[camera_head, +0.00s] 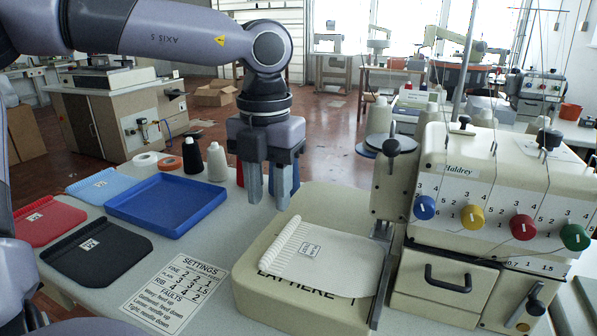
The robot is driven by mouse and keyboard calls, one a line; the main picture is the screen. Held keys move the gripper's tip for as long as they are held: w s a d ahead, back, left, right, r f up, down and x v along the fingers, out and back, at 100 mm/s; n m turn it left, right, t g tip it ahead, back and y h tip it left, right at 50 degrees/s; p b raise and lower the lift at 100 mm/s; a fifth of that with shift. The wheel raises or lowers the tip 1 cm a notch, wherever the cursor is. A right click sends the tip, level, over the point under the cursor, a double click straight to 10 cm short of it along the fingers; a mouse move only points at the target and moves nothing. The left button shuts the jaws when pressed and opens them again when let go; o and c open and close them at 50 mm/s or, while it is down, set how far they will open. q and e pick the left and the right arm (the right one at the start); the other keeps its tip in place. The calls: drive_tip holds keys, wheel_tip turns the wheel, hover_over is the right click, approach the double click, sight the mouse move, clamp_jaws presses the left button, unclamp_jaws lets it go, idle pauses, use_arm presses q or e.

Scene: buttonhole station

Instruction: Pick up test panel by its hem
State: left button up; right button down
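A white test panel (322,261) lies on the cream work plate of the machine. Its ribbed, rolled hem (284,243) runs along its left edge, and a small printed label sits near the middle. My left gripper (268,197) hangs pointing down above and slightly behind the hem, with its two fingers apart and nothing between them. It appears clear of the panel. My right gripper is not in view.
The cream plate (262,297) adjoins the buttonhole machine (470,170) with coloured dials. Red (42,222), black (97,252) and light blue (98,187) panels lie left, near a blue tray (165,207). Thread cones stand behind. A settings sheet (172,296) lies in front.

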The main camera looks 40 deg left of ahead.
use_arm(q)
drive_tip(key=shift+w+f+b, duration=0.2)
drive_tip(key=shift+f+b, duration=0.3)
drive_tip(key=shift+f, duration=0.05)
drive_tip(key=b, duration=0.3)
hover_over(273, 246)
wheel_tip(273, 246, down, 5)
drive_tip(key=shift+r, duration=0.1)
drive_tip(key=shift+f+b, duration=0.55)
